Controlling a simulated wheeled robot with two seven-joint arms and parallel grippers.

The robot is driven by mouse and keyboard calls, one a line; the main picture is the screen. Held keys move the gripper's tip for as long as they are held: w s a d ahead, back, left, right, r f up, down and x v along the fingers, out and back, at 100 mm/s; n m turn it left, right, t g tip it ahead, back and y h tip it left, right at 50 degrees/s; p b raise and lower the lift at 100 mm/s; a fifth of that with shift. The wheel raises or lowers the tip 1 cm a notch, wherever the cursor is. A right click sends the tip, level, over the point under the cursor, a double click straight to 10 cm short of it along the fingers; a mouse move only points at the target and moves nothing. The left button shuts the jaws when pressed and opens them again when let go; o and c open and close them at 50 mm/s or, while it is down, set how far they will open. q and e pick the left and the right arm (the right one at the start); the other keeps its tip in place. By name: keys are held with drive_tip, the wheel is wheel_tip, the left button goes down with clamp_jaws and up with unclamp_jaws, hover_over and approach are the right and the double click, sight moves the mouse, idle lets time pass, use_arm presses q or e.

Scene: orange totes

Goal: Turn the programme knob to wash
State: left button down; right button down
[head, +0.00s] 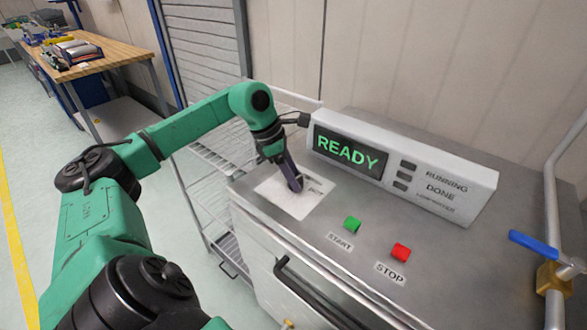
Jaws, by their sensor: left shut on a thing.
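My left gripper (294,183) comes in from the left and points down at the white label plate (287,207) on the steel machine top. It is shut on the programme knob, which is mostly hidden behind the fingers. Print on the plate is partly covered, so I cannot tell which setting the knob points to. The display box (345,152) behind the plate shows READY in green. My right gripper is not in view.
A green START button (352,223) and a red STOP button (401,252) stand right of the plate. A blue-handled valve (533,244) and pipe are at the right. A wire rack (225,150) stands left of the machine.

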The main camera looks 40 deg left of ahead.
use_arm(q)
drive_tip(key=shift+w+r+m+h+p, duration=0.1)
drive_tip(key=shift+r+m+h+p, duration=0.2)
drive_tip(key=shift+m+p, duration=0.4)
drive_tip(key=shift+a+f+m+g+p, duration=0.15)
drive_tip(key=shift+m+g+p, duration=0.4)
drive_tip(key=shift+m, duration=0.55)
drive_tip(key=shift+f, duration=0.1)
drive_tip(key=shift+c, duration=1.5)
unclamp_jaws()
drive_tip(key=p+v, duration=0.1)
drive_tip(key=v, duration=1.3)
drive_tip(key=shift+a, duration=0.25)
drive_tip(key=shift+r, duration=0.25)
